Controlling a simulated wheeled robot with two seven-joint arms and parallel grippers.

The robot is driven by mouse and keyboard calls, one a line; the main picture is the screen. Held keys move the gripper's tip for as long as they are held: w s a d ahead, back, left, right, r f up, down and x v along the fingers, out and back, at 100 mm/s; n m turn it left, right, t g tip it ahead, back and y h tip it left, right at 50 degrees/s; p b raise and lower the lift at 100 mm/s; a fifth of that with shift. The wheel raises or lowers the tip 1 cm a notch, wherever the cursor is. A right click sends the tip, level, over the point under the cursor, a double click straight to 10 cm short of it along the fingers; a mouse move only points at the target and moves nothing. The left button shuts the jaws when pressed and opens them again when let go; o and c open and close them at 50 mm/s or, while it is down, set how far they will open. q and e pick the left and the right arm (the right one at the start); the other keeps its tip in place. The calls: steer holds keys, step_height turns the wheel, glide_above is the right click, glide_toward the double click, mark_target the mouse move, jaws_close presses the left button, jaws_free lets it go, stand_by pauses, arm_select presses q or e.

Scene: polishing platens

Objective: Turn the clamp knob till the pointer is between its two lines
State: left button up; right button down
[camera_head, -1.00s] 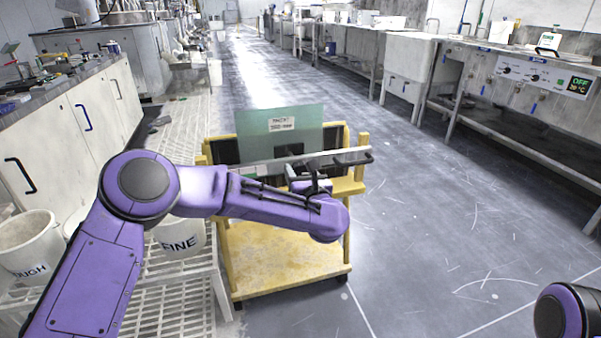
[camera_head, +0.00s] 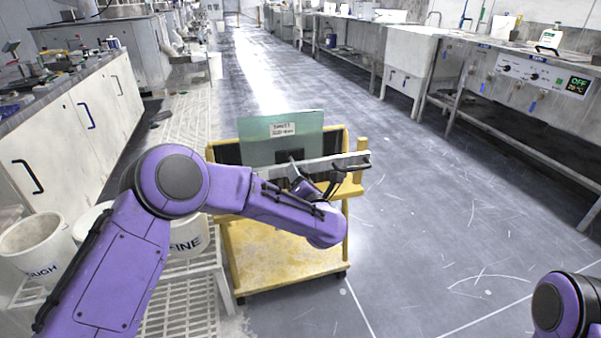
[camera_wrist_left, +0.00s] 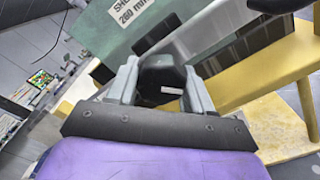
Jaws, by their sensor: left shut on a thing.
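In the left wrist view, the black clamp knob (camera_wrist_left: 160,78) sits between the two grey fingers of my left gripper (camera_wrist_left: 158,82), which is shut on it. A small pale mark shows on the knob's near face. The left gripper (camera_head: 298,182) is in front of the clamp bar (camera_head: 347,161) in the head view, where my arm covers the knob. A greenish plate (camera_head: 262,140) with a white label stands upright behind the bar; it also shows in the left wrist view (camera_wrist_left: 108,28). I cannot make out the pointer or its two lines. My right gripper is out of view.
The yellow cart (camera_head: 285,262) carries the plate and bar; a dark handle (camera_head: 354,167) is at its right. Buckets (camera_head: 38,245) stand on a white rack at left. Counters line both sides. The floor right of the cart is clear.

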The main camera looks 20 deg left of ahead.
arm_select(q)
steer(key=shift+m+p, duration=0.6)
steer(key=shift+m, duration=0.6)
steer(key=o, duration=1)
steer(key=p+v, duration=0.1)
steer(key=v, duration=0.9)
steer(key=shift+s+d, duration=0.2)
